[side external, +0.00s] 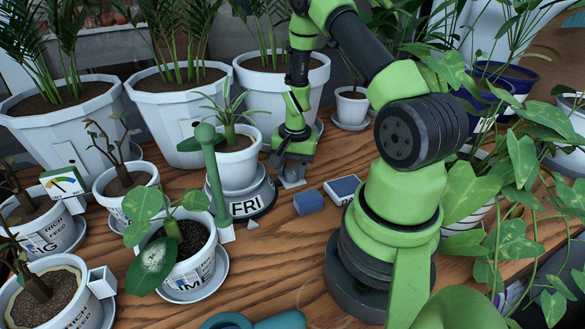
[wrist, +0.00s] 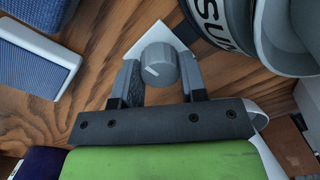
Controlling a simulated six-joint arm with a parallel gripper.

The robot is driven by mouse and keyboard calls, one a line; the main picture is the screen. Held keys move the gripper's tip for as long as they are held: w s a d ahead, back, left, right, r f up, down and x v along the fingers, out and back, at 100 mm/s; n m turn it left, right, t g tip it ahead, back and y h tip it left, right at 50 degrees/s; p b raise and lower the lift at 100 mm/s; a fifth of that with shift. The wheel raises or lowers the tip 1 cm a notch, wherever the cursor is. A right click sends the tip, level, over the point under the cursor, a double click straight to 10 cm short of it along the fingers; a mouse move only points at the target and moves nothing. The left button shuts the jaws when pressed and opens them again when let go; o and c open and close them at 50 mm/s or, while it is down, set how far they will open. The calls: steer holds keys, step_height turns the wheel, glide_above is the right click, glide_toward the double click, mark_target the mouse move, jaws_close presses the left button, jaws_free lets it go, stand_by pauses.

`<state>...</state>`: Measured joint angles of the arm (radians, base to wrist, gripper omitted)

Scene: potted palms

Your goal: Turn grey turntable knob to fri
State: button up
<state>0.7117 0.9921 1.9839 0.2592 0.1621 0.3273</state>
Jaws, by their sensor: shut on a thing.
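The turntable (side external: 265,196) stands under a white pot with a spiky plant (side external: 238,160). Its dark band shows FRI (side external: 246,206) towards the side camera, just behind a small pale wedge (side external: 253,224) on the table. In the wrist view the band (wrist: 213,20) shows SUN. The round grey knob (wrist: 158,64) has a pale pointer line and sits on a white plate (wrist: 178,36) beside the turntable. My gripper (side external: 292,172) points down at the back right of the turntable. In the wrist view my gripper (wrist: 159,76) is shut on the knob, one finger on each side.
A blue block (side external: 308,202) and a blue-topped white box (side external: 342,188) lie right of the turntable. A green post (side external: 215,178) and a potted plant on a saucer (side external: 195,287) stand at its left front. Large potted palms crowd the back.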

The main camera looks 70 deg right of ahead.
mark_target(295, 170)
steer(key=o, duration=0.9)
steer(key=shift+r, duration=0.1)
steer(key=r, duration=0.9)
steer(key=shift+s+d+r, duration=0.1)
steer(key=shift+s+r, duration=0.1)
steer(key=shift+r, duration=0.2)
